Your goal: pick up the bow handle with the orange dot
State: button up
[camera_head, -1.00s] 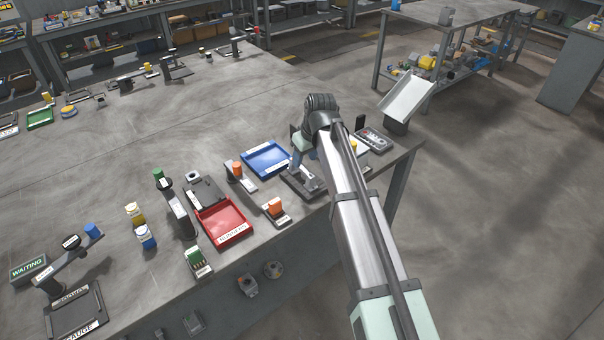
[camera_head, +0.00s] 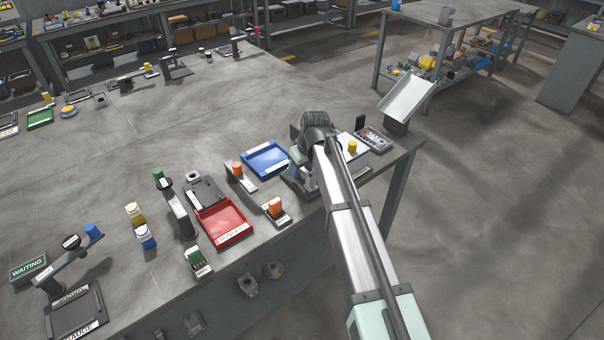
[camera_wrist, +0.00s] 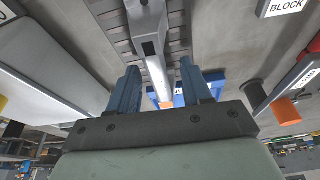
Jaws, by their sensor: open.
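A grey metal bar-shaped handle (camera_wrist: 152,45) lies between my fingers in the wrist view, over a dark ribbed plate. A small orange patch (camera_wrist: 166,104) shows near its far end; I cannot tell whether it is a dot on the handle. My gripper (camera_wrist: 160,78) is open, with one blue finger on each side of the bar; contact cannot be made out. In the head view my gripper (camera_head: 298,172) is low over the dark plate (camera_head: 300,187) near the table's right front edge, and my arm hides most of the handle.
A blue tray (camera_head: 287,164) lies just left of my gripper. A white box with a yellow knob (camera_head: 352,146) stands close on the right. An orange block in a holder (camera_head: 276,208), an orange-topped post (camera_head: 237,169) and a red tray (camera_head: 245,231) are to the left.

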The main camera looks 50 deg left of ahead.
jog(key=shift+f, duration=0.25)
dwell(0.5)
jog(key=shift+c, duration=0.4)
grip_shut()
